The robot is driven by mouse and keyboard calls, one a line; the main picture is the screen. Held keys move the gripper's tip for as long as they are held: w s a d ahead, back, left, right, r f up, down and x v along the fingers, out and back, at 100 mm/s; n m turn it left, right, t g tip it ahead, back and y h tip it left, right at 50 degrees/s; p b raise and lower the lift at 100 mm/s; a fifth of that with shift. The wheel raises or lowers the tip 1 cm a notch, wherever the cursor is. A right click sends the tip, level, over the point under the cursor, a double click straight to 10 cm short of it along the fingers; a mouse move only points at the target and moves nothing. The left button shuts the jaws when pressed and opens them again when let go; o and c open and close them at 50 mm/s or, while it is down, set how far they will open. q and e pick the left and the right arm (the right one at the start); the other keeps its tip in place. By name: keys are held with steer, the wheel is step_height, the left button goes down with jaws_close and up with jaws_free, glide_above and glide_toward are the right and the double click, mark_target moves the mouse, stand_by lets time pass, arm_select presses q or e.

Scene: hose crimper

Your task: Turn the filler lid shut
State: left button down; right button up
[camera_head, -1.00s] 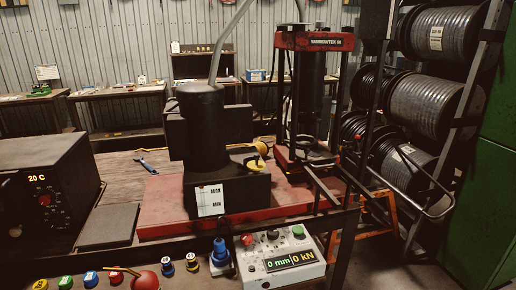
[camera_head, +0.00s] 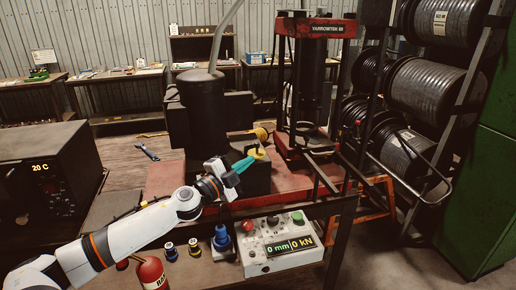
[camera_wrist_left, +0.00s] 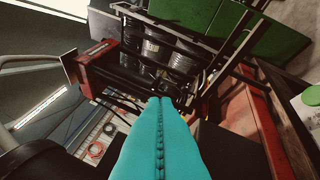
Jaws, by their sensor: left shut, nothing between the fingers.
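The yellow filler lid (camera_head: 258,152) sits on top of the black tank (camera_head: 258,180) at the base of the black pump column, partly hidden by my fingertips. My left gripper (camera_head: 252,160) reaches in from the lower left, its teal fingers shut and empty. Its tips are at the lid's near left edge; I cannot tell whether they touch. In the left wrist view the shut teal fingers (camera_wrist_left: 160,105) fill the lower middle, and I cannot make out the lid there. My right gripper is in neither view.
The black pump column (camera_head: 205,115) stands behind my wrist. A round orange-yellow part (camera_head: 262,133) is just behind the lid. The red press (camera_head: 315,30) stands to the right.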

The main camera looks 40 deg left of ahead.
mark_target(257, 148)
arm_select(q)
steer(key=w+a+p, duration=0.2)
steer(key=w+p, duration=0.1)
steer(key=w, duration=0.6)
stand_by(0.3)
steer(key=shift+w+a, duration=0.1)
steer(key=shift+a, duration=0.05)
